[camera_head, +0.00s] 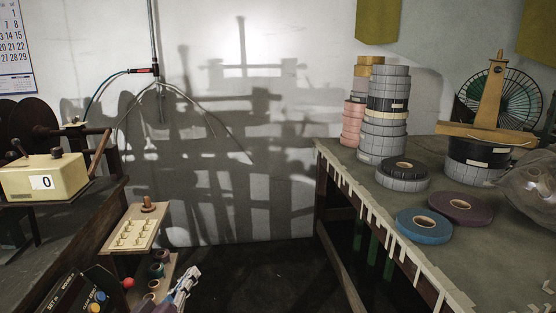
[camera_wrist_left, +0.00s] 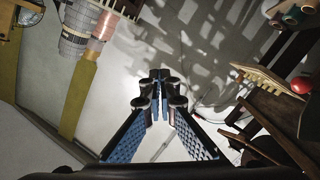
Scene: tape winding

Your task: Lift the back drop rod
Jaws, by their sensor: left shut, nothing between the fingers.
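My left gripper (camera_head: 188,277) shows at the bottom of the head view, low and to the right of the small shelf. In the left wrist view its fingers (camera_wrist_left: 160,80) are closed together at the tips, with nothing between them. I cannot tell for certain which part is the back drop rod. A thin upright metal rod (camera_head: 152,35) with splayed legs stands in front of the wall in the head view. The winding machine (camera_head: 45,178) with a cream counter box is at the left. My gripper appears apart from both. My right gripper is not in view.
A pegged wooden board (camera_head: 134,230) and a red knob (camera_head: 128,282) are left of my gripper; the board also shows in the left wrist view (camera_wrist_left: 262,82). A table (camera_head: 380,208) with stacked tape rolls (camera_head: 384,115) stands right. Dark floor (camera_head: 265,270) between is clear.

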